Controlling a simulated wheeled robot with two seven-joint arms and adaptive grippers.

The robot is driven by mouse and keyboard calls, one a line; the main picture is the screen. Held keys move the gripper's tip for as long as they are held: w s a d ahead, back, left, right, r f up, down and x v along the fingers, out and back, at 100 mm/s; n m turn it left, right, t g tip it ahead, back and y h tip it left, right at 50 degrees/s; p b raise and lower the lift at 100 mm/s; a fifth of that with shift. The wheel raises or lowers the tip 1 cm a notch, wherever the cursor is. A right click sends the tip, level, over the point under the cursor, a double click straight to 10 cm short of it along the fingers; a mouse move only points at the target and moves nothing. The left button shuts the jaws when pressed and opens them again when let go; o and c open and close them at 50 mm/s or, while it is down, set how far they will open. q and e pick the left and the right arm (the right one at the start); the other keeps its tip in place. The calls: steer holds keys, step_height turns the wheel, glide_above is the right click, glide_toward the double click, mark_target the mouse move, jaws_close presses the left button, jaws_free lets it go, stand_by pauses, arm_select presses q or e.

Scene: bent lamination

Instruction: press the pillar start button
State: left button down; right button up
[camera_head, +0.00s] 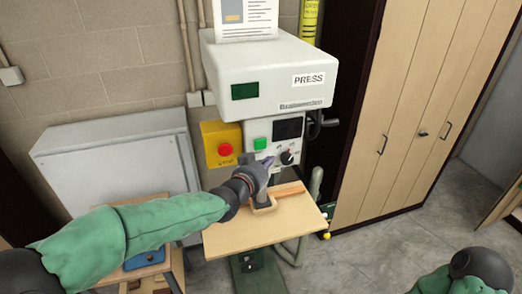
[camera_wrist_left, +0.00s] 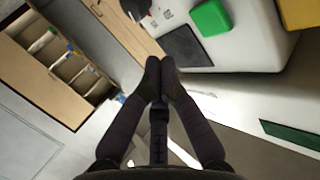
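The green start button (camera_head: 260,143) is on the white control panel of the press, beside a dark screen. It also shows at the top of the left wrist view (camera_wrist_left: 211,18), apart from the fingertips. My left gripper (camera_head: 264,163) is just below the button in the head view. In the left wrist view, the two dark fingers of my left gripper (camera_wrist_left: 160,64) meet at their tips, with nothing between them. Part of my right arm shows at the lower right of the head view, but its gripper is out of view.
A red emergency knob (camera_head: 225,150) on a yellow box (camera_head: 211,132) is left of the button. A black dial (camera_head: 287,157) is to its lower right. A wooden table (camera_head: 235,235) is below my left gripper. A tall cabinet (camera_head: 390,110) stands at the right.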

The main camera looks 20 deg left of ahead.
mark_target(260, 144)
arm_select(q)
steer(key=w+a+b, duration=0.1)
steer(key=w+b, duration=0.1)
steer(key=w+a+b, duration=0.1)
steer(key=w+b, duration=0.1)
steer(key=shift+a, duration=0.35)
stand_by(1.3)
steer(key=shift+w+a+f+b, duration=0.1)
steer(key=shift+w+a+b, duration=0.1)
steer(key=shift+b, duration=0.6)
steer(key=shift+w, duration=0.1)
